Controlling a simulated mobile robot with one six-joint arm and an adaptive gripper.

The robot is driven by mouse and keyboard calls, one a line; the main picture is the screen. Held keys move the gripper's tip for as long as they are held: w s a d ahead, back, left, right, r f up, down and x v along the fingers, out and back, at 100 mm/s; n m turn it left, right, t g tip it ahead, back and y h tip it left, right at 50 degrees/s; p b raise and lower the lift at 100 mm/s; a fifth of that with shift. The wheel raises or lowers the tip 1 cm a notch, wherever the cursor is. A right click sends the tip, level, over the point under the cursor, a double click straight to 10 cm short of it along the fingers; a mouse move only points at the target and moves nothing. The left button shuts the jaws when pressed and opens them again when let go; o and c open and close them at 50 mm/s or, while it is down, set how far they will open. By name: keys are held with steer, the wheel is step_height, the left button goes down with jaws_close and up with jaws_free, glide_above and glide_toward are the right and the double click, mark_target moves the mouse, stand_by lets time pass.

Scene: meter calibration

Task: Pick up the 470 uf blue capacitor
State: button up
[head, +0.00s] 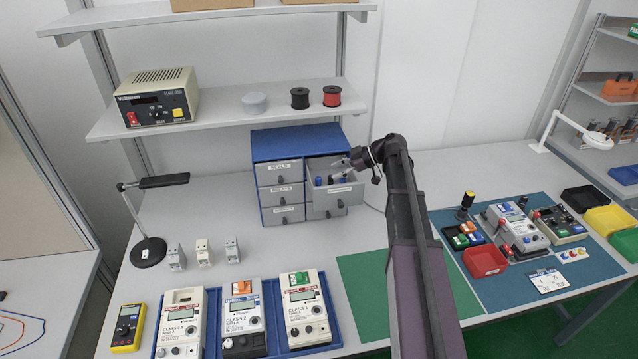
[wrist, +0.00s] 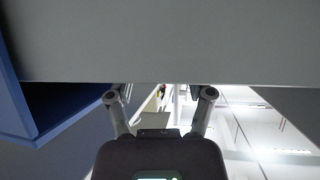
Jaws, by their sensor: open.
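A small blue cylinder (head: 318,181), which looks like a capacitor, stands in the pulled-out upper right drawer (head: 345,200) of the blue cabinet (head: 262,146). Other small parts are beside it in the drawer, but they are too small to tell apart, and no 470 uF marking can be read. My gripper (head: 346,169) is over the drawer, to the right of the blue cylinder and apart from it. In the wrist view my gripper (wrist: 159,92) is open and empty, with a grey panel across the upper picture. No capacitor shows there.
The cabinet's other drawers are closed. A shelf (head: 230,108) with a power supply (head: 157,97) and spools is above. Meters in a blue tray (head: 271,318) and a green mat (head: 365,290) lie in front. Bench space before the cabinet is clear.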

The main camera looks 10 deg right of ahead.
mark_target(320, 178)
steer(key=shift+a+f, duration=0.1)
steer(key=shift+b+x, duration=1.3)
steer(key=shift+x, duration=1.2)
steer(key=shift+w, duration=0.15)
steer(key=c, duration=0.9)
